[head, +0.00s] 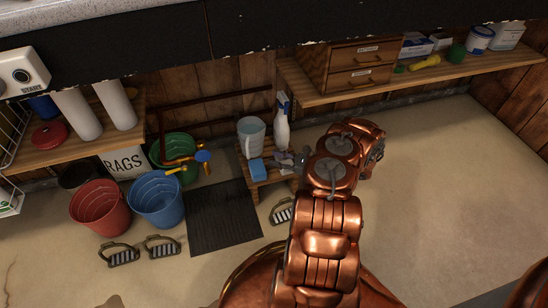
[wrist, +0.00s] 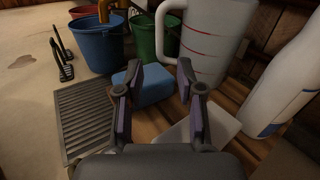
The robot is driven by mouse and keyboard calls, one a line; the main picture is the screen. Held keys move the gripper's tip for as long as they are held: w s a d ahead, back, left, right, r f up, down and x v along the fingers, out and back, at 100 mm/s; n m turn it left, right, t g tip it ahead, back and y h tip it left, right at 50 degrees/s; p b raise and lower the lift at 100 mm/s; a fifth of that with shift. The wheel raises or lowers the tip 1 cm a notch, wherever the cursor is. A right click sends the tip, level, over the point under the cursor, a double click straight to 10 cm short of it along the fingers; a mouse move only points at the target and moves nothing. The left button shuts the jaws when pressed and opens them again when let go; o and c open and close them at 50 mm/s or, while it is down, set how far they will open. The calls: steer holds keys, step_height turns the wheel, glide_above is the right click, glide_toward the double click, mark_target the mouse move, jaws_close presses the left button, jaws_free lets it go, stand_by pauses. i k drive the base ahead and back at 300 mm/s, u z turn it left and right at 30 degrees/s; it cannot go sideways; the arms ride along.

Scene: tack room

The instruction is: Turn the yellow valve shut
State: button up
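A valve with yellow parts (head: 180,162) and a blue round part (head: 203,156) sits on a dark pipe by the green bucket, near the wall. It is small in the head view, so I cannot tell how far it is turned. In the wrist view only an orange-yellow piece (wrist: 103,10) shows at the top edge, by the blue bucket. My gripper (head: 289,160) is over the low wooden stand, right of the valve and apart from it. In the wrist view my gripper (wrist: 158,78) is open, with nothing between its fingers.
A blue sponge (head: 258,170), a measuring jug (wrist: 213,45) and a white spray bottle (head: 282,128) stand close to my gripper. Red (head: 101,207), blue (head: 157,199) and green (head: 180,147) buckets crowd the valve. A dark mat (head: 224,216) and stirrups lie on the floor.

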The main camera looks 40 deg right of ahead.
mark_target(184, 167)
steer(key=k, duration=1)
